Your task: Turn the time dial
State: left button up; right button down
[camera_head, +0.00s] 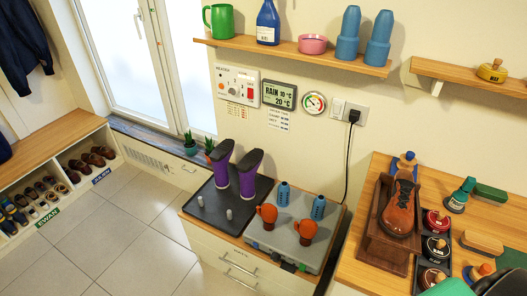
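No dial labelled for time can be read at this size. A white wall panel (238,85) left of the weather display carries small round controls, a red switch and lettering that looks like "HEATER". A low cabinet under it bears a dark tray (207,207) with two purple boots (249,174) upside down on posts. Beside the tray is a grey unit (268,239) with two orange mitten-like items (307,231) and two blue perforated posts (283,193). Small dark and green parts (288,266) sit on the unit's front edge, too small to tell.
A wall shelf (300,53) holds a green mug, bottle, pink bowl and blue cups. A round gauge (314,103) and a plugged black cord (349,150) are on the wall. A wooden bench (355,235) at right holds a brown shoe and polish tins. The tiled floor at left is clear.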

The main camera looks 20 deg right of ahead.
aim_at(275, 257)
jog(key=z, duration=1)
